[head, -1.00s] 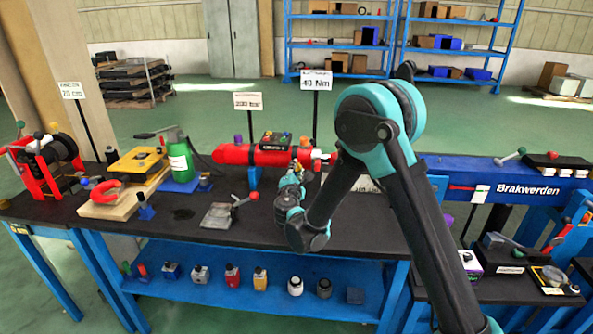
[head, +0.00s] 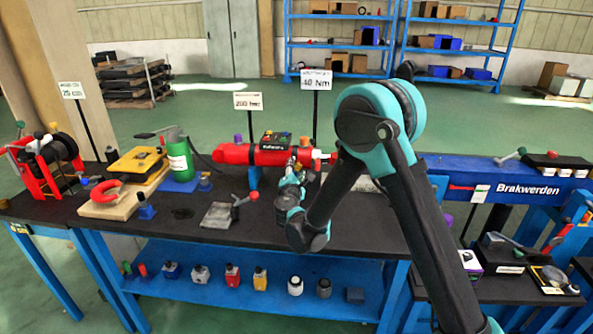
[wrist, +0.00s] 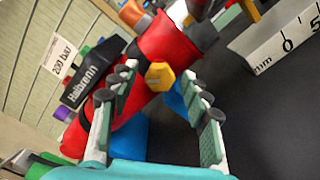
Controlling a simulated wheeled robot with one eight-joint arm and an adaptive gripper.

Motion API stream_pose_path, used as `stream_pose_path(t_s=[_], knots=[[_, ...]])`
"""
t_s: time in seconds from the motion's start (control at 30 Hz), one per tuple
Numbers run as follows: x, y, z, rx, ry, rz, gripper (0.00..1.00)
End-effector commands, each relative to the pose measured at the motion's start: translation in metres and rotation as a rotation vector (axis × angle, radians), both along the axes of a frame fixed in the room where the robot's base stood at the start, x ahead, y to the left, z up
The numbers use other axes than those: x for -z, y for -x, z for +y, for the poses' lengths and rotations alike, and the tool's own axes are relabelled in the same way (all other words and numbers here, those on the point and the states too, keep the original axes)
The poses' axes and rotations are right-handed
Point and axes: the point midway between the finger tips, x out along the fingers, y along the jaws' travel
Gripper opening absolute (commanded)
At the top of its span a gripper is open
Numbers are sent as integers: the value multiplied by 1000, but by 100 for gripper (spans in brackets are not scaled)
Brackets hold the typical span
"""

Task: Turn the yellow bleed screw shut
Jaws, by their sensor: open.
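The yellow bleed screw (wrist: 160,76) shows in the wrist view as a yellow hexagonal head on the side of the red cylinder (wrist: 170,45). My gripper (wrist: 159,82) is open, with one padded finger to the left of the screw head and one to the right. The screw appears between the fingertips; I cannot tell whether either finger touches it. In the head view the red cylinder (head: 235,154) lies on a blue stand on the bench, and my gripper (head: 298,172) is at its right end. The screw is not clear there.
A black block marked Heilbrenn (wrist: 88,75) sits on the cylinder, and a 200 bar sign (head: 248,101) stands behind it. A grey plate (head: 218,214) with a red-handled tool is on the black bench (head: 180,228).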

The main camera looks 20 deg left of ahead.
Motion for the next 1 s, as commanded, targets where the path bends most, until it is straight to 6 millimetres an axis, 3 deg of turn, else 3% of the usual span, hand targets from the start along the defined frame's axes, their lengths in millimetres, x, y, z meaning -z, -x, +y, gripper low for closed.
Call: stream_pose_path(t_s=[0.17,0.7,1.0], knots=[[0,10,-2,-1,0,-1,47],[0,104,-24,-2,0,0,47],[0,117,-28,0,0,0,47]])
